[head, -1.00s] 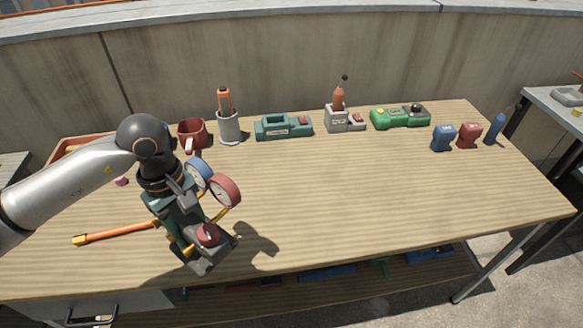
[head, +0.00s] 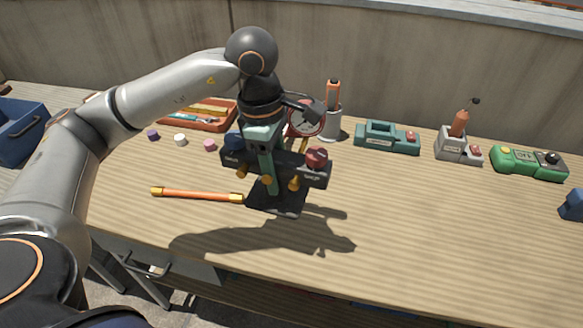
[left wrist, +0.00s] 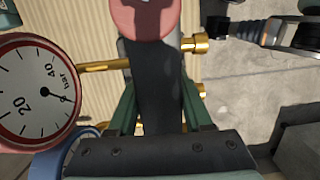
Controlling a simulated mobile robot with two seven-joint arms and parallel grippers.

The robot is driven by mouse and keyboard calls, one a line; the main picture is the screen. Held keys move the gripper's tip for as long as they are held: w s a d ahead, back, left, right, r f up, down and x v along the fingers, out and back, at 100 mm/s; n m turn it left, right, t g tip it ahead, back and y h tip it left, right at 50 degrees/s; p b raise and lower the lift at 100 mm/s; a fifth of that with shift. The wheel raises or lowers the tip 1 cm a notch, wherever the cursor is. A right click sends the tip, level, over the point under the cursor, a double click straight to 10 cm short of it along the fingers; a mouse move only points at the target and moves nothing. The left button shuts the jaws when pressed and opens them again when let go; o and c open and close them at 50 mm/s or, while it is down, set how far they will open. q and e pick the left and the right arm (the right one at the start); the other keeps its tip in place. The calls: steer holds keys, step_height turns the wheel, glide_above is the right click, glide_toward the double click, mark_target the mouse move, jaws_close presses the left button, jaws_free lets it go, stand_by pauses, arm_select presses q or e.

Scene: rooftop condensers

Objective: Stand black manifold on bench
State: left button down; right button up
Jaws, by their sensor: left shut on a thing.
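The black manifold (head: 312,173) has a red knob, brass fittings, a red-rimmed gauge and a dark foot plate (head: 277,201) below. My left gripper (head: 266,165) comes down from above, shut on the manifold, its teal fingers along the body. The manifold looks roughly upright over the bench (head: 400,240). Its shadow lies in front; I cannot tell whether the foot touches the wood. The left wrist view shows the red-rimmed gauge (left wrist: 35,92), the red knob (left wrist: 145,15), and part of a blue rim. My right gripper is not in view.
An orange-handled tool (head: 197,195) lies just left of the foot. Small caps (head: 181,140) and an orange tray (head: 205,122) lie behind left. A grey cup (head: 331,124), teal device (head: 387,138) and green box (head: 528,162) line the back. The front right is clear.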

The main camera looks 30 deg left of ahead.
arm_select(q)
steer(key=shift+w+d+f+p, duration=0.1)
steer(key=shift+w+d+f, duration=1.25)
steer(key=shift+d+f, duration=0.55)
steer(key=shift+w+d+f+p, duration=0.15)
steer(key=shift+w+d+f, duration=1.3)
steer(key=shift+f, duration=0.7)
steer(key=shift+w+d+f+p, duration=0.1)
steer(key=shift+w+d+f, duration=1.1)
steer(key=shift+d+f, duration=0.75)
steer(key=shift+f, duration=0.2)
steer(key=shift+c, duration=1.5)
jaws_free()
steer(key=shift+s+a+f, duration=0.1)
steer(key=shift+f, duration=0.05)
step_height(320, 180, up, 12)
steer(key=a, duration=0.1)
steer(key=shift+s+a, duration=0.2)
steer(key=shift+s, duration=0.05)
